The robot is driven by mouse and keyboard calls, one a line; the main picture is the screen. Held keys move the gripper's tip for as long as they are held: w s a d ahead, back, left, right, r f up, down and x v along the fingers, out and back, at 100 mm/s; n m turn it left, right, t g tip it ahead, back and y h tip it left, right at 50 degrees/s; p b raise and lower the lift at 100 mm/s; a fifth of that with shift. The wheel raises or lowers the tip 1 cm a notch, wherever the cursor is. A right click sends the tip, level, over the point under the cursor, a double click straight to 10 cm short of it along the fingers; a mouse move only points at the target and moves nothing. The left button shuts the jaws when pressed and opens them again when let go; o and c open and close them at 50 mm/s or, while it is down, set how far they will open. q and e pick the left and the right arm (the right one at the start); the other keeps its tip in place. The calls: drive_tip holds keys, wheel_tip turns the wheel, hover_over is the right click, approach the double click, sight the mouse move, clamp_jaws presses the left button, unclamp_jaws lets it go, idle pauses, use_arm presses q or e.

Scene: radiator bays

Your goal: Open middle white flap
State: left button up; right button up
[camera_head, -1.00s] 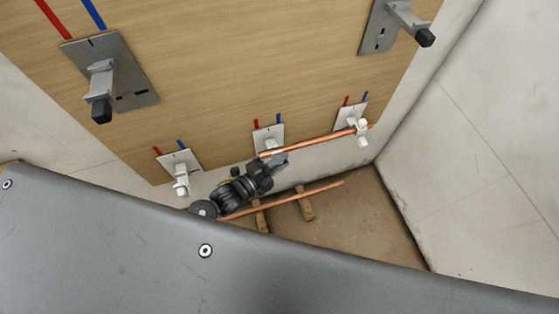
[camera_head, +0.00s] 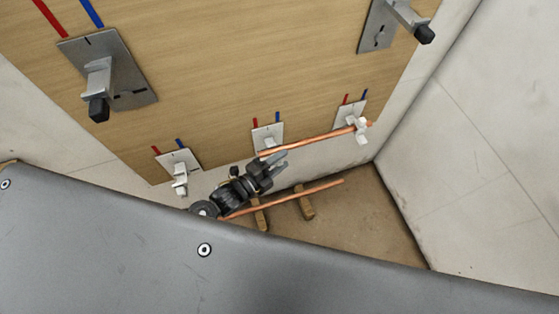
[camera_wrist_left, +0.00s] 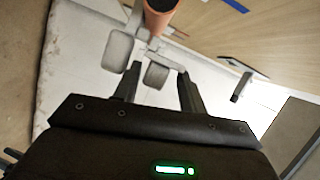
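The middle bracket is a pale plate (camera_head: 267,137) low on the wooden board, between a left and a right one. One end of a copper pipe (camera_head: 310,142) lies at it, hiding part of its white fitting. In the left wrist view the pipe's end (camera_wrist_left: 158,14) is at the top, with a white flap (camera_wrist_left: 156,75) below it and another white piece (camera_wrist_left: 118,50) to its left. My left gripper (camera_head: 282,164) is just below the middle bracket. Its fingers (camera_wrist_left: 158,76) are open, with the flap showing between the tips; contact is unclear. My right gripper is not in view.
The left bracket (camera_head: 179,162) has its own white fitting; the right bracket (camera_head: 350,115) holds the pipe's other end. A second copper pipe (camera_head: 320,191) lies below across wooden blocks (camera_head: 304,203). Two larger brackets (camera_head: 130,82) (camera_head: 377,30) sit higher. A wall stands at right.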

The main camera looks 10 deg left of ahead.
use_arm(q)
drive_tip(key=v, duration=1)
drive_tip(key=shift+s+a, duration=0.2)
drive_tip(key=shift+s, duration=0.1)
